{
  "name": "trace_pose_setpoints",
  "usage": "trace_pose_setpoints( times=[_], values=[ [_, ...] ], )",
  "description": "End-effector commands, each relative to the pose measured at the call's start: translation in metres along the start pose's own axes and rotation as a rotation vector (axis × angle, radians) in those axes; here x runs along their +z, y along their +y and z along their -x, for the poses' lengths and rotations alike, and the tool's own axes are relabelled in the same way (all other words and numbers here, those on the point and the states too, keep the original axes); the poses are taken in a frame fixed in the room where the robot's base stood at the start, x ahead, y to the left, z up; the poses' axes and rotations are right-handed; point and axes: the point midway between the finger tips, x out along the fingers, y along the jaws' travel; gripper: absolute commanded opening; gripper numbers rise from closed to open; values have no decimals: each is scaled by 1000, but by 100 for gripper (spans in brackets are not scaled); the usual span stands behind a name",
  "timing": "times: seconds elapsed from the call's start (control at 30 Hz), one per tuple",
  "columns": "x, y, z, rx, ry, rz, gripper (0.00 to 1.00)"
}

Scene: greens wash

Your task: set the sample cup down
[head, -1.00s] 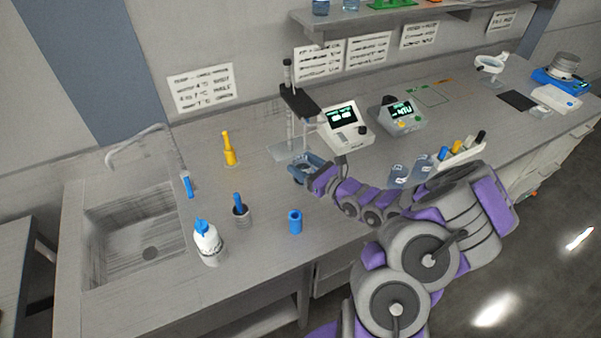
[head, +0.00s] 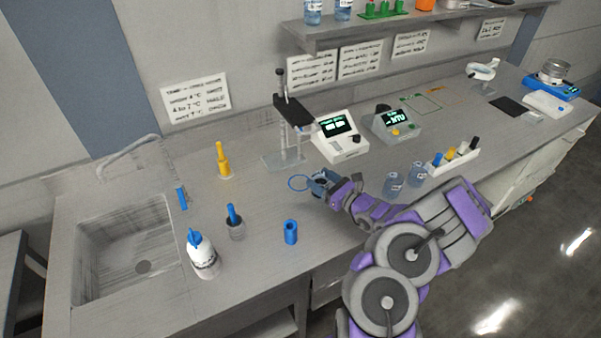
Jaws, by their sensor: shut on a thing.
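My gripper (head: 322,183) is over the middle of the counter, in front of the stand. It is shut on a small blue-grey thing, which I take for the sample cup. The jaws hide most of it, so its shape and any gap beneath it cannot be told. A thin blue ring (head: 298,183) shows just left of the jaws and looks flat on the counter (head: 262,212).
A stand (head: 292,125) and a white meter (head: 340,137) stand behind my gripper. Two clear jars (head: 393,184) are to its right, near my arm. The sink (head: 125,245) is far left.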

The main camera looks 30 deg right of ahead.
Motion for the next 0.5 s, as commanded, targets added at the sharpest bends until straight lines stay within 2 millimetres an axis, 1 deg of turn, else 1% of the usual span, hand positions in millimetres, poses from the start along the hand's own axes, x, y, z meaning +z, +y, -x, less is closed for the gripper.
trace_pose_setpoints(
  times=[0.03, 0.1, 0.2, 0.3, 0.5],
  values=[
    [-2, 2, -13, 7, 1, 2, 31],
    [-2, 2, -27, 6, 1, 1, 31],
    [-1, 1, -42, 3, 1, 2, 31],
    [-1, 0, -52, 2, 1, 2, 31],
    [0, 0, -62, 1, 0, 2, 31]
  ],
)
